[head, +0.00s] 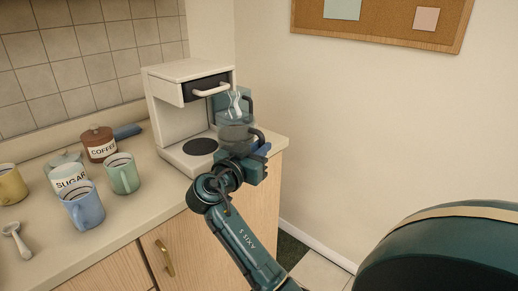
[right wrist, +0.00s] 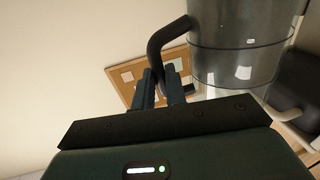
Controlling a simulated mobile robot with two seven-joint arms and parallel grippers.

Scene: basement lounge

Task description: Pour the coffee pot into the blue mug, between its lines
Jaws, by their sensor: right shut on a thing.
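The coffee pot (head: 236,133) is see-through grey glass with a black handle, and pale steam shows above it. It is to the right of the coffee maker's dark plate, close to the counter's right end. My right gripper (head: 259,150) is shut on its handle. In the right wrist view the fingers (right wrist: 162,88) are at the lower part of the black handle, beside the glass pot (right wrist: 235,45). The blue mug (head: 84,208) stands upright on the counter at the left, well apart from the pot. My left gripper is not in view.
The white coffee maker (head: 180,115) stands at the back with its dark plate bare. Green (head: 123,175) and yellow (head: 10,187) mugs, a sugar jar (head: 68,178), a brown coffee jar (head: 99,144) and a scoop (head: 16,238) are near the blue mug. Counter between mugs and machine is clear.

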